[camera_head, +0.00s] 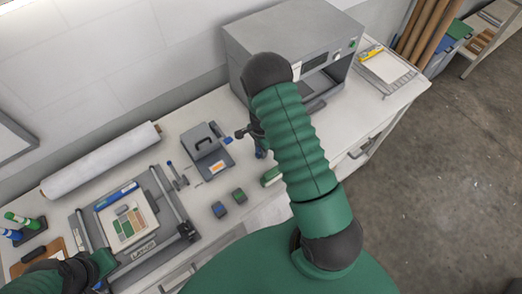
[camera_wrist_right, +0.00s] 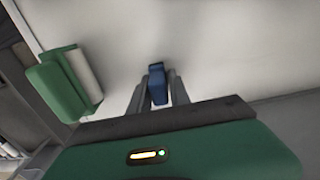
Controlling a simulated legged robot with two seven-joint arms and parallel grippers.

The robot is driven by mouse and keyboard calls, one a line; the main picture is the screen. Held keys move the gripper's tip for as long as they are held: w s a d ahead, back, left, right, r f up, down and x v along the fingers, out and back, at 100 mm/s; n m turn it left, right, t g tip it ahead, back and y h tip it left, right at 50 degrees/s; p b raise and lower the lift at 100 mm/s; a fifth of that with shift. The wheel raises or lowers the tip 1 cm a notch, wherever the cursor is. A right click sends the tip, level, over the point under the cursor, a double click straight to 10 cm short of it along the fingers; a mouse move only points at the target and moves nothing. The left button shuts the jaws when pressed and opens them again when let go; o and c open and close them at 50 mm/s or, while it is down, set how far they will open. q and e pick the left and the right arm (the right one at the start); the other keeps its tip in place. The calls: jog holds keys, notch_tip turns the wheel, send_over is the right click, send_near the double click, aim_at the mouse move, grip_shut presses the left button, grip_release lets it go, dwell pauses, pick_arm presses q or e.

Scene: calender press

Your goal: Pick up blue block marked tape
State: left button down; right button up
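My right gripper (camera_head: 259,151) is low over the table, near the front of the grey machine. In the right wrist view its two fingers (camera_wrist_right: 158,84) stand either side of a blue block (camera_wrist_right: 157,85), with little or no gap. I cannot tell whether they press on it. The block's marking cannot be read. In the head view the block is mostly hidden by the gripper. Another small dark blue block (camera_head: 220,210) lies on the table, beside a dark green one (camera_head: 239,196). My left gripper (camera_head: 100,268) is at the lower left, its fingers unclear.
A green and white item (camera_head: 271,176) lies close to the right gripper; it also shows in the wrist view (camera_wrist_right: 66,84). The grey press machine (camera_head: 300,32) stands behind. A small grey device (camera_head: 207,150), a printing frame (camera_head: 185,212) and a white roll (camera_head: 100,162) fill the left side.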

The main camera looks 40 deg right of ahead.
grip_shut()
jog(key=shift+r, duration=0.15)
jog(key=shift+w+r, duration=0.1)
jog(key=shift+r, duration=0.2)
notch_tip(320, 180, up, 9)
jog(key=shift+f+b, duration=0.2)
jog(key=shift+b, duration=1.05)
jog(key=shift+a+r, duration=0.15)
jog(key=shift+r, duration=0.2)
jog(key=shift+c, duration=0.3)
grip_release()
grip_shut()
